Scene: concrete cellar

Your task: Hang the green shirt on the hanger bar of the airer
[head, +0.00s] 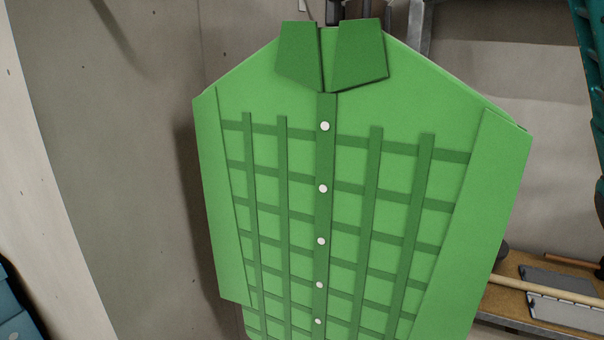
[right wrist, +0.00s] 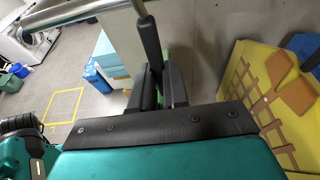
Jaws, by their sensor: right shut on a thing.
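The green shirt (head: 400,90) fills the middle of the head view, upright and front towards me, with a dark green collar, check bands and white buttons. Its lower edge is cut off. Dark parts of my right gripper (head: 335,10) show at the top edge, just above the collar. In the right wrist view the gripper's dark fingers (right wrist: 160,88) are closed together, with a sliver of green between them. A pale metal tube (right wrist: 78,12) crosses the upper left there; I cannot tell whether it is the airer's hanger bar. My left gripper is not seen.
A workbench (head: 500,312) with a grey plate and a wooden handle stands at the lower right. A grey metal frame (head: 418,30) rises behind the shirt. A yellow shirt (right wrist: 262,75) with brown checks is at the right of the wrist view. Concrete wall stands behind.

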